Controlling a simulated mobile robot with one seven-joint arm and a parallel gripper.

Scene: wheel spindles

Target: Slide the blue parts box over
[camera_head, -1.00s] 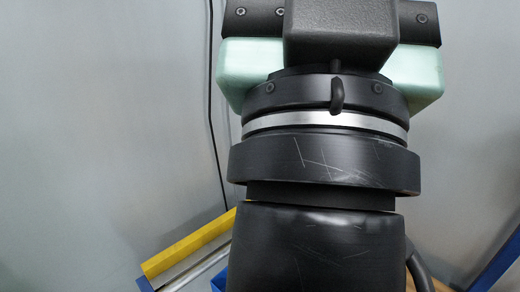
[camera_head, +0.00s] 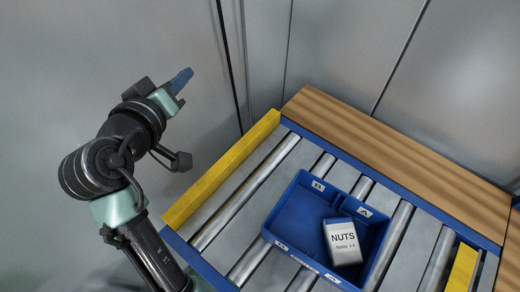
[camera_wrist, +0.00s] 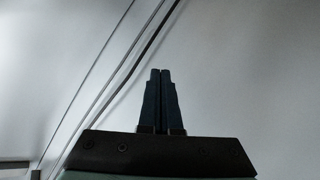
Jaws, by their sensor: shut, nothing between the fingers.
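The blue parts box (camera_head: 284,222) sits on the roller conveyor (camera_head: 243,222) in the lower right of the head view. It is open-topped, with letter labels on its rim. A white block marked NUTS (camera_head: 343,242) lies tilted inside it, in the right part. My gripper (camera_head: 184,76) is raised at the upper left, well apart from the box, in front of the grey wall. Its blue fingers are together and hold nothing. In the wrist view the fingers (camera_wrist: 160,95) show side by side against the bare wall; the box is not in that view.
A yellow rail (camera_head: 222,172) edges the conveyor on the left. A wooden ledge (camera_head: 400,165) with a blue edge runs behind it. Another yellow piece (camera_head: 462,270) stands at the lower right. Rollers left of the box are bare. Cables hang down the wall.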

